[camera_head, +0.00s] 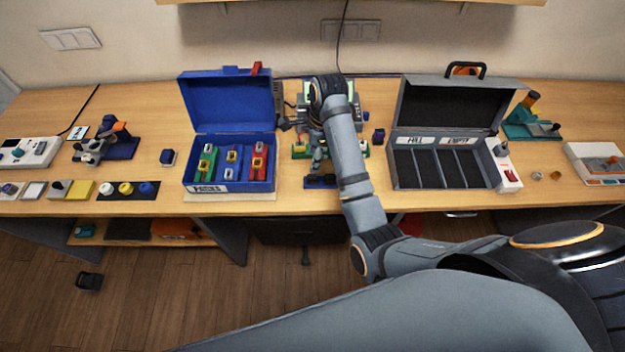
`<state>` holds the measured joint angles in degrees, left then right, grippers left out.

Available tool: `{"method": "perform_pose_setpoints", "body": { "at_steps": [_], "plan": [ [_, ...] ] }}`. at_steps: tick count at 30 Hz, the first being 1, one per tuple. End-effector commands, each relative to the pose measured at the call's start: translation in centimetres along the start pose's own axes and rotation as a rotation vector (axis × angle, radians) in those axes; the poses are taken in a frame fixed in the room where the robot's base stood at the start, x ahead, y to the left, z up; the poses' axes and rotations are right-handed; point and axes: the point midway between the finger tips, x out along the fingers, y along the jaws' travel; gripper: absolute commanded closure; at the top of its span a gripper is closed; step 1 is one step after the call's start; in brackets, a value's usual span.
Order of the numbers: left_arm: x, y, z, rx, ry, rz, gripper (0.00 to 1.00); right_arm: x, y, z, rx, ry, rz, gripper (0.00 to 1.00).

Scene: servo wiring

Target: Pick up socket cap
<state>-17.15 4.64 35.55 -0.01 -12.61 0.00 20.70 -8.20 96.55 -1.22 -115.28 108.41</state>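My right gripper (317,164) hangs over the middle of the table, in front of a green device. It is just above or at a dark blue block (321,182) near the table's front edge; I cannot tell whether they touch. The fingers are too small and partly hidden by my forearm to show whether they are open. My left gripper is not in view. I cannot tell for certain which thing is the socket cap. Round white, yellow (126,188) and blue caps sit in a black tray at the left front. Two small brass-coloured pieces (537,176) lie at the right.
An open blue case (228,99) with coloured parts stands left of the gripper. An open grey case (446,103) with empty-looking compartments, labelled FULL and EMPTY, stands right. A blue-and-orange tool (122,148) is at the left, a green one (532,123) far right.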

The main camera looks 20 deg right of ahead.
Motion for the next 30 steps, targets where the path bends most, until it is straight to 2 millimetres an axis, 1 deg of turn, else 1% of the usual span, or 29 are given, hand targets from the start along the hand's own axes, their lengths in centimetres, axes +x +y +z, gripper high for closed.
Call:
{"method": "perform_pose_setpoints", "body": {
  "at_steps": [1, 6, 8, 12, 14, 16, 17, 19, 21, 24, 30],
  "plan": [
    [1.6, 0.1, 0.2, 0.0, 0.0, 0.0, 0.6, 1.6, 0.0, -0.1, -0.001, 0.0, 0.0, 0.49],
    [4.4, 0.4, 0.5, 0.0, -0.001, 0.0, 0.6, 4.4, 0.0, -0.2, -0.001, 0.0, -0.001, 0.49],
    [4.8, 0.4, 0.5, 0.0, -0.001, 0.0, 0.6, 4.8, 0.0, -0.1, -0.002, 0.0, -0.001, 0.49],
    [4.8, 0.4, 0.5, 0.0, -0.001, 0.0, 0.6, 4.7, 0.0, -0.1, -0.002, 0.0, -0.001, 0.49],
    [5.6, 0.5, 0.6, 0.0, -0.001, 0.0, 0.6, 5.5, 0.0, -0.3, -0.002, 0.001, -0.001, 0.49],
    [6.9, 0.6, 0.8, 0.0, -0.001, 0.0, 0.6, 6.9, 0.0, -0.6, -0.002, 0.001, -0.001, 0.49],
    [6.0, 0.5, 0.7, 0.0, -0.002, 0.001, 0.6, 6.8, 0.0, -0.6, -0.002, 0.002, 0.001, 0.49],
    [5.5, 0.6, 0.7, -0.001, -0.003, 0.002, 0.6, 7.8, 0.0, -0.8, -0.002, 0.001, 0.003, 0.49],
    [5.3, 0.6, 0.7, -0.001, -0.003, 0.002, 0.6, 8.7, 0.0, -0.7, -0.002, 0.0, 0.002, 0.49],
    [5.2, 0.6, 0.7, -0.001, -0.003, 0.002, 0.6, 9.5, 0.0, -0.7, -0.003, 0.0, 0.0, 0.49],
    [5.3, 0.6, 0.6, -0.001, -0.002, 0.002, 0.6, 9.6, -0.1, -0.7, -0.003, 0.0, -0.001, 0.49]
  ]
}}
